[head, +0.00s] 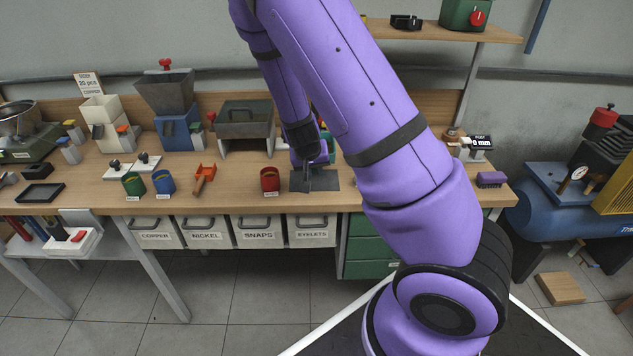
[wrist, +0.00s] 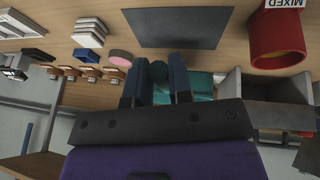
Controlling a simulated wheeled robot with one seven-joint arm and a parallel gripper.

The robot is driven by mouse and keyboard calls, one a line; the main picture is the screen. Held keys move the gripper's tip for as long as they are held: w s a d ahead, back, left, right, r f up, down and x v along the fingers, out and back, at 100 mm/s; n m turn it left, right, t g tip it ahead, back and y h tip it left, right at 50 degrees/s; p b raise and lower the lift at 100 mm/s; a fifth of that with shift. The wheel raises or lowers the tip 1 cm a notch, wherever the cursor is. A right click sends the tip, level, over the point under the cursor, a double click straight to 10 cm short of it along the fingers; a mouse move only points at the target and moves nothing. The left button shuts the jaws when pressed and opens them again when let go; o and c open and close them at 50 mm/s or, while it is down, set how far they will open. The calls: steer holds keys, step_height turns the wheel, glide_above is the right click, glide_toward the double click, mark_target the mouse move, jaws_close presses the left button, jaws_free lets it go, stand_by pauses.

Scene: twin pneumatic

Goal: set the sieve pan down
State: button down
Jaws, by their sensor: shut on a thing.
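A dark grey rectangular pan with a bar handle, which looks like the sieve pan (head: 246,127), sits level on a light grey open-fronted stand (head: 223,145) on the bench. Part of it shows at the right of the wrist view (wrist: 280,117). My gripper (head: 308,175) is to the right of this pan, apart from it, low over a dark grey mat (head: 327,184). In the wrist view, my gripper's fingers (wrist: 157,72) are shut on a dark round-ended piece (wrist: 158,70). I cannot tell what it belongs to; my arm and fingers hide much of it.
A red cup (head: 270,181) labelled MIXED stands left of the mat. A teal object (wrist: 199,84) is behind my fingers. An orange scoop (head: 204,177), green cup (head: 133,185) and blue cup (head: 163,182) are further left. Labelled bins (head: 259,233) hang below the bench.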

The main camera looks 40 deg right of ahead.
steer(key=shift+f, duration=3.85)
steer(key=c, duration=1)
jaws_free()
steer(key=shift+c, duration=0.2)
